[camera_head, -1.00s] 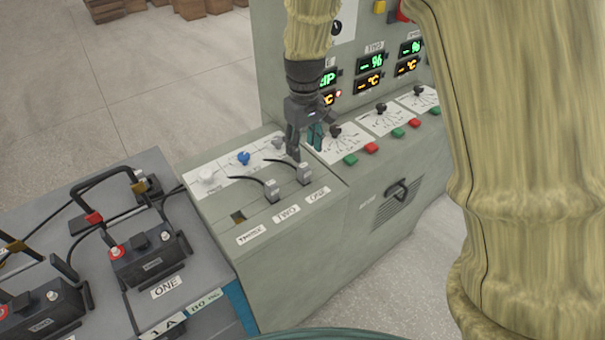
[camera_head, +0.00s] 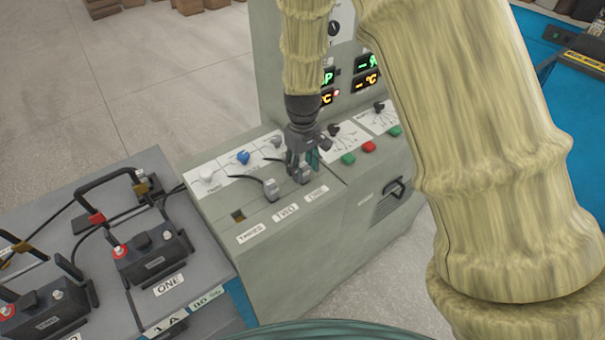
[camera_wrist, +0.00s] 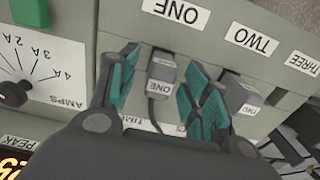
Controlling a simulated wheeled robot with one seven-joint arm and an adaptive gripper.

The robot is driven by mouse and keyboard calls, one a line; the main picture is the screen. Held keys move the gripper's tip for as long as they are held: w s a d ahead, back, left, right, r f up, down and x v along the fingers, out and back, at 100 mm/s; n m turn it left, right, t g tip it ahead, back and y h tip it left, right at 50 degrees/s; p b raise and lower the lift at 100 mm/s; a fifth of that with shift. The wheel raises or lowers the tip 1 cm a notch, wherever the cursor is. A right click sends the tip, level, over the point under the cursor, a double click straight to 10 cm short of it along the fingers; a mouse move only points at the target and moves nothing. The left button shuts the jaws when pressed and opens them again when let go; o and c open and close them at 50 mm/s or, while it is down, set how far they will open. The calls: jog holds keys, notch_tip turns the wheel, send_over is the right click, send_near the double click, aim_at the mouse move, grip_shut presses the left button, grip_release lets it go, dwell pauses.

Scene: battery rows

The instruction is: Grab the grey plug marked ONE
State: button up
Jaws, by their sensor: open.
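The grey plug marked ONE (camera_wrist: 161,74) sits in its socket below the ONE label (camera_wrist: 176,12), its cable running back from it in the wrist view. My gripper (camera_wrist: 155,85) is open, with one teal-padded finger on each side of this plug. The grey plug marked TWO (camera_wrist: 241,97) sits close beside my right finger in the wrist view.
The plug marked TWO (camera_head: 271,188) and the empty THREE socket (camera_head: 238,217) lie left on the panel. A blue knob (camera_head: 243,158) stands behind them. A black knob (camera_wrist: 14,94) is left in the wrist view. Batteries (camera_head: 153,255) stand further left.

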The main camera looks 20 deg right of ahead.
jog(key=shift+f, duration=0.1)
grip_shut()
dwell(0.4)
